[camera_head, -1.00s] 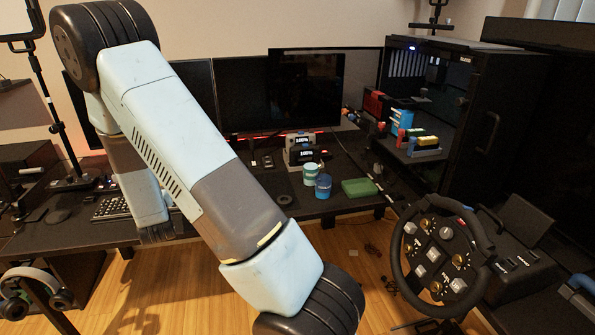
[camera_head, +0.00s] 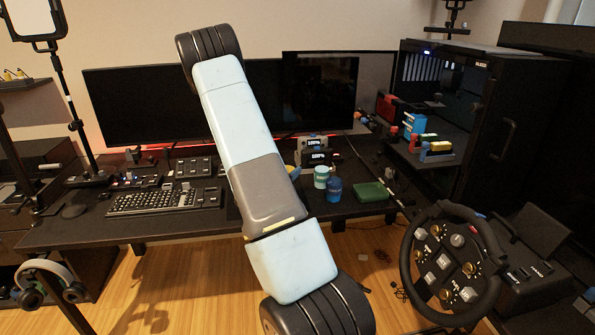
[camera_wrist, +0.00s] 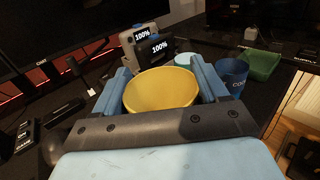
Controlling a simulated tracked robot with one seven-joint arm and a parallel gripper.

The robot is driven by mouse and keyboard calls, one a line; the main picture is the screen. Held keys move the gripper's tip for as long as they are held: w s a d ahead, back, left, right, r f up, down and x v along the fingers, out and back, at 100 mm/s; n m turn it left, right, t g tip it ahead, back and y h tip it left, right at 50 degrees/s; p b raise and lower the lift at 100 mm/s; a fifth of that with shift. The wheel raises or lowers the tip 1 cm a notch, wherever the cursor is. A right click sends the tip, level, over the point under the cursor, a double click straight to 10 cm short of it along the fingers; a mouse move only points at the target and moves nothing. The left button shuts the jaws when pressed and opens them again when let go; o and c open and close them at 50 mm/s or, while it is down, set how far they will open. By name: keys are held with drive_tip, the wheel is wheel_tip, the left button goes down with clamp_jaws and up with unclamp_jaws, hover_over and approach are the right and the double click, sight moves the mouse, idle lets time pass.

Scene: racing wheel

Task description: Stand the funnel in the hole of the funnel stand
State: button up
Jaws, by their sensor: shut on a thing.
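The funnel (camera_wrist: 160,90) is a yellow, wide-mouthed cone, seen from above in the wrist view. My gripper (camera_wrist: 160,74) is shut on it, with a blue finger at either side of its rim. Its lower part is hidden.
A teal cup (camera_head: 321,176), a blue cup (camera_head: 334,189) and a green box (camera_head: 371,192) stand right of the arm. Display units (camera_head: 314,150) stand behind. A keyboard (camera_head: 155,200) lies left. The racing wheel (camera_head: 453,265) is at front right.

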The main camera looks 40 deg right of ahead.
drive_tip(key=s+d, duration=0.1)
drive_tip(key=s+d+m+g, duration=0.1)
drive_tip(key=shift+s+d+f+g, duration=0.15)
drive_tip(key=shift+d+g, duration=0.15)
drive_tip(key=shift+a, duration=0.1)
drive_tip(key=shift+f, duration=2.9)
drive_tip(key=shift+f, duration=1.3)
drive_tip(key=o, duration=1.1)
drive_tip(key=shift+c, duration=0.2)
drive_tip(key=shift+a, duration=0.1)
drive_tip(key=v, duration=1.3)
drive_tip(key=shift+a+f, duration=0.2)
drive_tip(key=shift+a, duration=0.1)
